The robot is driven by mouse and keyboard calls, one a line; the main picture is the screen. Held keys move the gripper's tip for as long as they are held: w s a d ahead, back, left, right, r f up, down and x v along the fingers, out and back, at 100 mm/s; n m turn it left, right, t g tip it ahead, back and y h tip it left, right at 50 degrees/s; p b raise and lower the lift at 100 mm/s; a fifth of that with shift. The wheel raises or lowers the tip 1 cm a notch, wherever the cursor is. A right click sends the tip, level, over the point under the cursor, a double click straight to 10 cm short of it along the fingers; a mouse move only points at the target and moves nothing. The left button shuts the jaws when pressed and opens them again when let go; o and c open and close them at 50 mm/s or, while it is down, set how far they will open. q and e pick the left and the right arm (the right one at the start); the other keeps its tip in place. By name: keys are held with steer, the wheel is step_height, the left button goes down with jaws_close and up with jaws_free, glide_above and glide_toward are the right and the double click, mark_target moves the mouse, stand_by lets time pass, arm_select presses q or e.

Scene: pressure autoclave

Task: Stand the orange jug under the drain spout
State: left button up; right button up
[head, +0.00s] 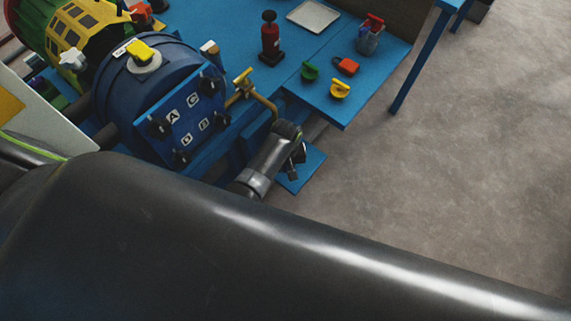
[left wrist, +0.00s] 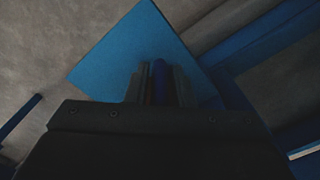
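My left gripper (head: 296,168) reaches down beside the drain spout (head: 265,102), a brass pipe with a yellow handle (head: 243,76) at the front of the blue vessel. It is over a low blue platform (head: 306,170). In the left wrist view its dark fingers (left wrist: 160,88) stand a little apart, with a dark blue strip between them. They point toward the blue platform (left wrist: 135,48), and I see no jug in them. I cannot make out the orange jug in either view. My right gripper is not in view.
The blue vessel (head: 140,95) stands left of the spout. A red bottle-shaped item (head: 270,38), a grey tray (head: 313,16), a red padlock (head: 346,65) and green and yellow pieces lie on the blue bench (head: 225,30). Grey floor (head: 460,130) is clear to the right. My arm covers the foreground.

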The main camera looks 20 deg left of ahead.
arm_select(q)
steer(key=shift+o, duration=1.2)
